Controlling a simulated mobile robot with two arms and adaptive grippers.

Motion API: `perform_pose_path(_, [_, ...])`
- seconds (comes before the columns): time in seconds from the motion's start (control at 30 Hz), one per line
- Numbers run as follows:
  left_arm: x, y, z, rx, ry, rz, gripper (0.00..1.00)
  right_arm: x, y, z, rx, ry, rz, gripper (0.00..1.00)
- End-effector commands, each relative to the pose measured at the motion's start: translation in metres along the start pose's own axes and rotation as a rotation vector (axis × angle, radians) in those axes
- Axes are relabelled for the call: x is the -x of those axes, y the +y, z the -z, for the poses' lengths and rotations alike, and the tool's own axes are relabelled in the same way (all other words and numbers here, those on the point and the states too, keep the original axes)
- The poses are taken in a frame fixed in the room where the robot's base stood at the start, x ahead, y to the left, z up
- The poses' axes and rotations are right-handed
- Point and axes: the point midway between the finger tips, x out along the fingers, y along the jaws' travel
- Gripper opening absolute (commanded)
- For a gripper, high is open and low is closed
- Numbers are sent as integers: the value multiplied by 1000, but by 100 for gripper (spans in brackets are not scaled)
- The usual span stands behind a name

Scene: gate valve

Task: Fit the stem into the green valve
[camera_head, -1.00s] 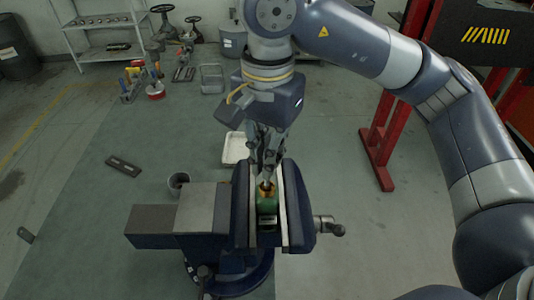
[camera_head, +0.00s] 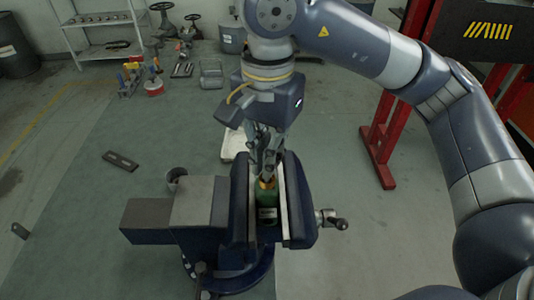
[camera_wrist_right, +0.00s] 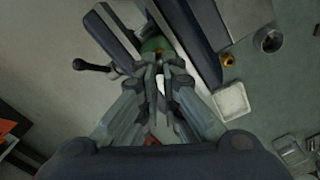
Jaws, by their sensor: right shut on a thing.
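The green valve (camera_head: 268,208) is clamped upright between the jaws of the blue vise (camera_head: 240,215), with a brass-coloured part at its top. My right gripper (camera_head: 266,178) points down just above the valve's top, with its fingers close together. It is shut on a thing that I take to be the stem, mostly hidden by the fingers. In the right wrist view the fingertips (camera_wrist_right: 160,66) lie over the green valve (camera_wrist_right: 154,44). I cannot tell how far the stem sits in the valve. My left gripper is not in view.
A white tray (camera_head: 232,146) lies on the floor behind the vise. The vise handle (camera_head: 332,220) sticks out to the right. A grey cup (camera_head: 175,180) and a dark flat bar (camera_head: 121,161) are at left. A red frame (camera_head: 381,150) stands at right.

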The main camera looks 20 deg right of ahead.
Motion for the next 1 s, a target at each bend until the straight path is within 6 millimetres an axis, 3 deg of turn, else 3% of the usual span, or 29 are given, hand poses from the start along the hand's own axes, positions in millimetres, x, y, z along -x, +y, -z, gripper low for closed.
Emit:
perform_pose_path(0.23, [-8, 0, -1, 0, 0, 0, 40, -8, 0, 0, 0, 0, 0, 0])
perform_pose_path(0.37, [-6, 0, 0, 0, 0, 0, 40, -6, 0, 0, 0, 0, 0, 29])
perform_pose_path(0.77, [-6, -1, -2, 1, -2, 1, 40, -3, 0, 0, 0, 1, 1, 29])
perform_pose_path(1.0, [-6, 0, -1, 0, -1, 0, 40, 28, 0, 0, -1, 4, 4, 29])
